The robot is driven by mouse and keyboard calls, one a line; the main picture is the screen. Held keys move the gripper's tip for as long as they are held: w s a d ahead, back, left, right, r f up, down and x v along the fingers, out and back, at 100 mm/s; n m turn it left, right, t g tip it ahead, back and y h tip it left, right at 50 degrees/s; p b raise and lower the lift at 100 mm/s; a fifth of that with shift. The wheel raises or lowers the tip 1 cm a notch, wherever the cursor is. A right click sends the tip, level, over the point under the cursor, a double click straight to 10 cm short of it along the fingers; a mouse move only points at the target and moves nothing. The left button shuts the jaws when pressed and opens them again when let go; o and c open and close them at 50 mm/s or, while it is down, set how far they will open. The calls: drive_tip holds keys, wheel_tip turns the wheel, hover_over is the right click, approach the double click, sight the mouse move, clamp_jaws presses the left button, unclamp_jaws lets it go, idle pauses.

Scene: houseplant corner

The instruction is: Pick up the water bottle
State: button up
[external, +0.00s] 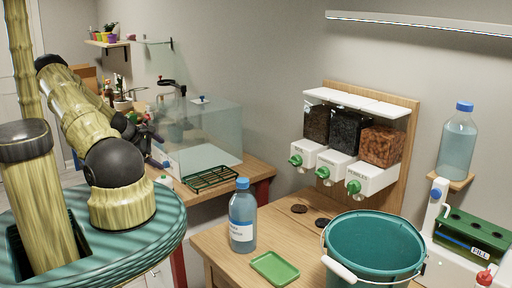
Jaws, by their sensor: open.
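A clear blue water bottle (242,232) with a blue cap and a white label stands upright on the near wooden table. The label's print is too small to read. A second clear, blue-capped bottle (457,148) is upright on a small wall shelf at the right. My gripper (152,136) is dark and open, partly hidden behind my arm. It is up and to the left of the table bottle, near the glass tank, well apart from both bottles.
A teal bucket (372,250) and a green tray (275,268) are close to the table bottle. Dispensers (345,150) hang behind the table. A glass tank (200,135) and a green rack (211,178) are on the farther table.

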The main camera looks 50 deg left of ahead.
drive_tip(key=s+d+f+m+h+b, duration=0.1)
drive_tip(key=d+f+m+h+b, duration=0.4)
drive_tip(key=d, duration=1.1)
drive_tip(key=s+d+n+h+b, duration=0.1)
drive_tip(key=s+d+h+b, duration=0.1)
drive_tip(key=d+h, duration=0.3)
drive_tip(key=s+d+r+n+t+h+b, duration=0.1)
drive_tip(key=d+h+b, duration=0.3)
drive_tip(key=d, duration=0.4)
drive_tip(key=shift+s+r+t+h+b, duration=0.15)
drive_tip(key=shift+s+t+h+b, duration=0.15)
drive_tip(key=shift+s+h, duration=0.45)
drive_tip(key=shift+d, duration=0.1)
drive_tip(key=p+x, duration=0.3)
drive_tip(key=x, duration=0.9)
